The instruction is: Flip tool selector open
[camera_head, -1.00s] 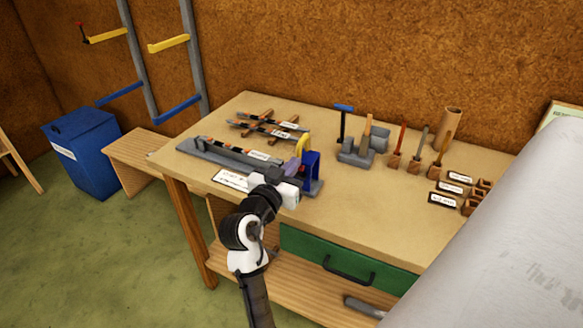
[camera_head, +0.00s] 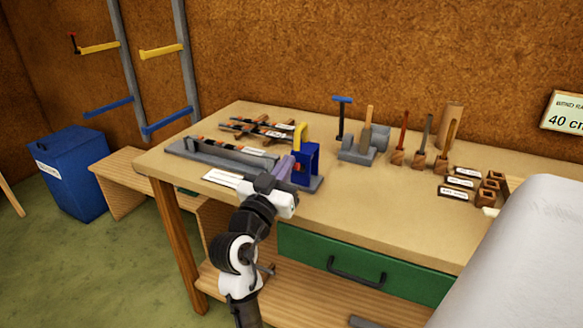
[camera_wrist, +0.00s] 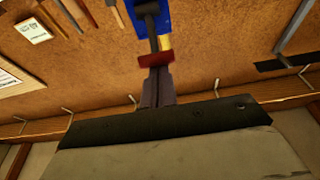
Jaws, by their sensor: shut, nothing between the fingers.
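On the bench's front left stands a long grey fixture (camera_head: 225,156) with a blue bracket (camera_head: 309,160) and a yellow hooked lever (camera_head: 299,135) at its right end. No part is labelled as the tool selector, so I cannot tell which part it is. The wrist view shows the blue bracket (camera_wrist: 152,18), a dark rod and a red block (camera_wrist: 155,58) in front of my gripper (camera_wrist: 156,72). My gripper is shut and empty. Its fingertips are close to the red block; contact is unclear. In the head view my gripper (camera_head: 288,162) is beside the blue bracket.
Dark strips on wooden supports (camera_head: 258,130) lie behind the fixture. A grey block with a blue-topped tool (camera_head: 341,118) and several tools in wooden holders stand to the right. A green drawer (camera_head: 365,270) is below the bench top. A large pale surface (camera_head: 520,265) fills the lower right.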

